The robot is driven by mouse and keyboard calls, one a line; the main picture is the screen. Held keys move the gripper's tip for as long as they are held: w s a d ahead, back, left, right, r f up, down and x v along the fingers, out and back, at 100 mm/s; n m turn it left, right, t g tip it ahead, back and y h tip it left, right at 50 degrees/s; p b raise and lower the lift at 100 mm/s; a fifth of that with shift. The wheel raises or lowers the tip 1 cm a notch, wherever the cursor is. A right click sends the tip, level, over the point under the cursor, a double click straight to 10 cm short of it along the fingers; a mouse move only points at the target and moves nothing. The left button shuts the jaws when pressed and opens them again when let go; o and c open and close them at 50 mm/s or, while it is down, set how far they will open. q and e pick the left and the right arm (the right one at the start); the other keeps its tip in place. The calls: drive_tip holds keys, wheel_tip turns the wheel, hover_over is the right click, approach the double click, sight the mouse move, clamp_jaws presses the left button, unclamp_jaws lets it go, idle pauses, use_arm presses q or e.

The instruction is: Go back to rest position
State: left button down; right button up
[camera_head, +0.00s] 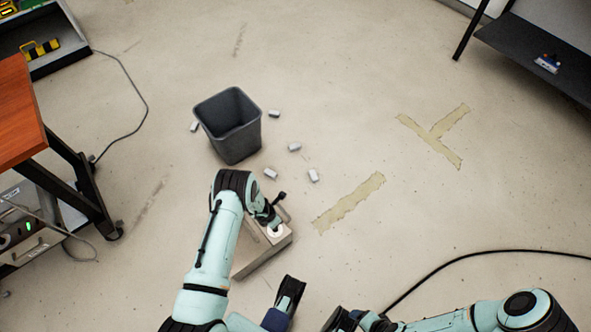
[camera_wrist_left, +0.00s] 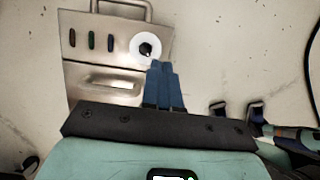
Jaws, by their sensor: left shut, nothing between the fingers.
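My left gripper (camera_head: 273,222) hangs low over a metal box (camera_head: 262,256), its fingers largely hidden by my arm in the head view. In the left wrist view its blue fingers (camera_wrist_left: 161,66) are shut and empty. They appear just below a white ring (camera_wrist_left: 146,46) with a dark centre on the box (camera_wrist_left: 82,60); contact is unclear. The box has a handle at its top and several coloured strips. My right gripper (camera_head: 311,299) is at the bottom of the head view, its two fingers apart. It also shows in the left wrist view (camera_wrist_left: 238,108).
A grey bin (camera_head: 230,125) stands beyond the box with several small white cylinders around it. An orange-topped table (camera_head: 18,110) is at left, a dark shelf (camera_head: 530,50) at upper right. A black cable (camera_head: 450,262) lies at right. The middle floor is mostly clear.

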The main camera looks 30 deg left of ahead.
use_arm(q)
drive_tip(key=s+d+r+m+g, duration=0.2)
drive_tip(key=s+d+r+m, duration=0.2)
drive_tip(key=s+m, duration=0.55)
drive_tip(key=s+d+r+m+g, duration=0.1)
drive_tip(key=s+d+r+m, duration=0.3)
drive_tip(key=s+m, duration=0.5)
drive_tip(key=s+d+r+m+p, duration=0.1)
drive_tip(key=d+r+m+p, duration=0.2)
drive_tip(key=r+p, duration=0.2)
drive_tip(key=s+d+r+m+h+p, duration=0.1)
drive_tip(key=s+d+r+m+p, duration=0.1)
drive_tip(key=r+p, duration=0.3)
drive_tip(key=s+d+r+m+h+p, duration=0.1)
drive_tip(key=s+d+r+m+p, duration=0.1)
drive_tip(key=r+p, duration=0.4)
wheel_tip(320, 180, up, 5)
drive_tip(key=shift+d+f+m+g, duration=0.15)
drive_tip(key=shift+d+m+g, duration=0.25)
drive_tip(key=shift+d+m, duration=0.5)
use_arm(e)
wheel_tip(320, 180, up, 16)
drive_tip(key=s+a+g, duration=0.1)
drive_tip(key=s, duration=0.2)
drive_tip(key=shift+a+f+g+y, duration=0.15)
drive_tip(key=shift+a+g+y, duration=0.15)
drive_tip(key=shift+g, duration=0.1)
drive_tip(key=shift+f, duration=0.1)
